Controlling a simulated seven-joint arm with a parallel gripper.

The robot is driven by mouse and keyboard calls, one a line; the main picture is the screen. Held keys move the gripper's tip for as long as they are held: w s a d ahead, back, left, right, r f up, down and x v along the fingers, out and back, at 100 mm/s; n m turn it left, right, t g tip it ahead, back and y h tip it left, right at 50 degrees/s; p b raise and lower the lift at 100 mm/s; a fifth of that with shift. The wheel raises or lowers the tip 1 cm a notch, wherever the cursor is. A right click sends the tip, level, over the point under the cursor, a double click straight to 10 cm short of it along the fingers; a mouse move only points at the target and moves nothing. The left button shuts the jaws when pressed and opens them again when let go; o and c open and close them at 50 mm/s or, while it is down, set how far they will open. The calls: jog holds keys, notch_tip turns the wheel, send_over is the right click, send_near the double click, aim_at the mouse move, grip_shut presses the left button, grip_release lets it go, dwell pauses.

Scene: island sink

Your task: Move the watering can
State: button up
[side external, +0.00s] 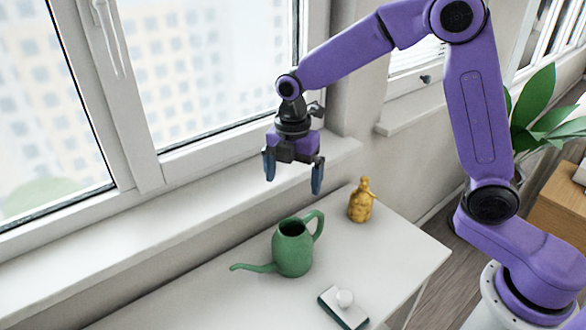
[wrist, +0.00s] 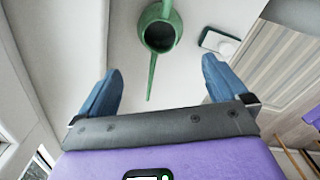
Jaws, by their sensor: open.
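A green watering can (side external: 293,250) stands upright on the white table, with its spout to the left and its handle to the right in the side external view. It also shows in the wrist view (wrist: 160,28) at the top middle, where it is partly cut off by the frame edge. My gripper (side external: 293,183) is open and empty, with blue fingers pointing down. It is well above the table and above the watering can, apart from it. In the wrist view the two fingertips (wrist: 160,75) are wide apart with the can beyond them.
A golden figurine (side external: 361,202) stands behind and right of the can. A flat dark-edged item with a white top (side external: 344,306) lies on the white table (side external: 400,250) in front. A window sill (side external: 180,222) runs along the left. A leafy plant (side external: 545,115) is at right.

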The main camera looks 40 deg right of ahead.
jog(key=shift+r, duration=0.85)
jog(key=s+d+m, duration=0.3)
jog(key=s, duration=0.6)
jog(key=s+d+m, duration=0.4)
jog(key=s, duration=0.6)
jog(key=s+d+m, duration=0.3)
jog(key=s+d, duration=0.1)
jog(key=s, duration=0.5)
jog(key=shift+s+d+r+m, duration=0.15)
jog(key=shift+s+r+m, duration=0.25)
jog(key=shift+r, duration=0.05)
